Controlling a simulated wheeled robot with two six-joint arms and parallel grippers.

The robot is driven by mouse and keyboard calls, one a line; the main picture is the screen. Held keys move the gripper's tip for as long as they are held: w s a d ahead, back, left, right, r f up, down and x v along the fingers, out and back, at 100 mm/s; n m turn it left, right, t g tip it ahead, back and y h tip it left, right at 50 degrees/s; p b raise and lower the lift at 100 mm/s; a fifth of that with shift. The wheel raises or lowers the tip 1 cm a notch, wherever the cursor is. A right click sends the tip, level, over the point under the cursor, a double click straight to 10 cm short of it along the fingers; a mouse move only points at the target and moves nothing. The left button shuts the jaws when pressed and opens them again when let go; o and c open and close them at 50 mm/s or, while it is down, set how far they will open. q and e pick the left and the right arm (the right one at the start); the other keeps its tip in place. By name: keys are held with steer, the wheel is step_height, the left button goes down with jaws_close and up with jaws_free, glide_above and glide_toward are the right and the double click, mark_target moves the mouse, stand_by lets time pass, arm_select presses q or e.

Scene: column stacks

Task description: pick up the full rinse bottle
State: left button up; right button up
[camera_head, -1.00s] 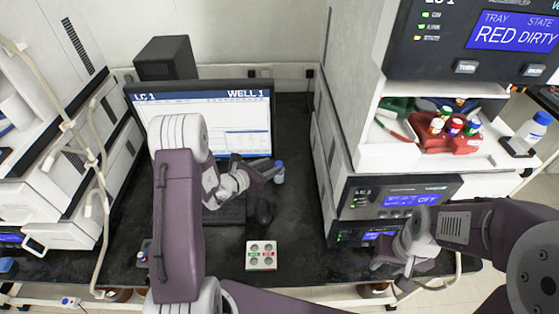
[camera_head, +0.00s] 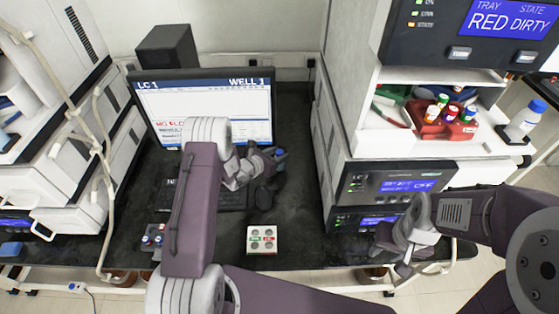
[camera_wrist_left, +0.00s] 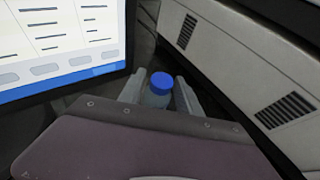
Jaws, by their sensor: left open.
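A bottle with a blue cap (camera_head: 280,154) stands on the dark bench just right of the monitor, partly hidden by my left gripper (camera_head: 270,160). In the left wrist view the blue cap (camera_wrist_left: 161,82) and the clear body below it show between the two grey fingers of my left gripper (camera_wrist_left: 159,92). The fingers are open, one on each side of the bottle; I cannot tell if they touch it. Its fill level is hidden. My right gripper (camera_head: 396,256) hangs low at the right, in front of the bench instruments, apart from the bottle; its jaws are unclear.
A second blue-capped bottle (camera_head: 524,120) stands on a black holder at the right shelf. A red rack (camera_head: 450,123) holds several capped vials there. The monitor (camera_head: 208,105) is left of my gripper. A white block with round wells (camera_head: 262,240) lies on the bench front. Instrument stacks flank both sides.

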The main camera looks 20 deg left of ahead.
arm_select(q)
steer(key=shift+w+f, duration=0.15)
steer(key=shift+w, duration=0.05)
steer(key=shift+s, duration=0.1)
steer(key=shift+c, duration=0.6)
steer(key=shift+s+d, duration=0.1)
steer(key=c, duration=0.7)
